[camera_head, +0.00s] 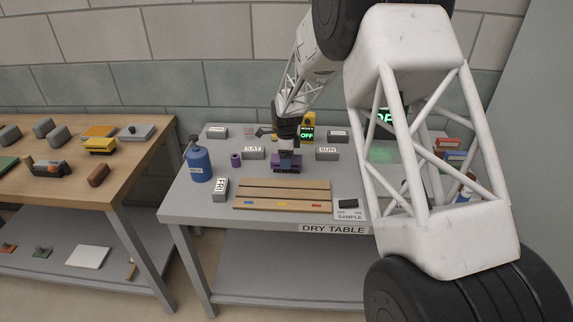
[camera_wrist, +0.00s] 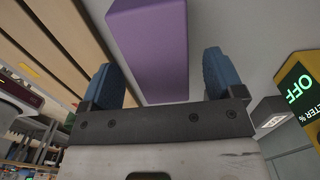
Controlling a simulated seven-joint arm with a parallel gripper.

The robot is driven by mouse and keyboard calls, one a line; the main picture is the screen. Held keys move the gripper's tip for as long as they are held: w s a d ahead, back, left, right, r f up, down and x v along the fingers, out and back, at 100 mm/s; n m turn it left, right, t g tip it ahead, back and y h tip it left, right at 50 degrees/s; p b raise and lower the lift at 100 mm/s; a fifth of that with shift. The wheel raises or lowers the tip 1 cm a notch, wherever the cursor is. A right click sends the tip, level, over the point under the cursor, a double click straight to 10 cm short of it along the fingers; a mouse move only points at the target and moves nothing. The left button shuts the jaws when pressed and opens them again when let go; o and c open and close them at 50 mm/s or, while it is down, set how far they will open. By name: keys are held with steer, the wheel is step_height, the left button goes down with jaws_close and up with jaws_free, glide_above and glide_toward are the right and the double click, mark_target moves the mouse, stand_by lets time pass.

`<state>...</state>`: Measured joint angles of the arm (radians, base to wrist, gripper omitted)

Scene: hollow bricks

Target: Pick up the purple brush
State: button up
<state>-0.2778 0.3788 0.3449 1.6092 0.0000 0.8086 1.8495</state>
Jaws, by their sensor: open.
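The purple brush (camera_head: 286,168) sits on the grey table behind the wooden slatted board. It is a long purple block, and the arm partly covers its top in the head view. In the wrist view the purple block (camera_wrist: 148,45) runs between the two blue fingertips of my gripper (camera_wrist: 160,76). The jaws are apart, with visible gaps on both sides. In the head view my gripper (camera_head: 287,154) is right above the brush. I cannot tell how far the fingers reach down its sides.
The slatted board (camera_head: 283,195) lies in front. A yellow meter reading OFF (camera_wrist: 298,92) is close by.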

steer(key=shift+f, duration=1.55)
steer(key=shift+c, duration=0.3)
steer(key=c, duration=1.1)
steer(key=shift+r, duration=0.1)
steer(key=shift+r, duration=0.75)
step_height(320, 180, up, 2)
steer(key=shift+r, duration=0.1)
steer(key=s+d, duration=0.1)
steer(key=s, duration=0.4)
steer(key=s+d, duration=0.2)
steer(key=s, duration=0.3)
steer(key=s+d+r, duration=0.1)
steer(key=s, duration=0.4)
steer(key=shift+s+d, duration=0.15)
steer(key=shift+s, duration=0.05)
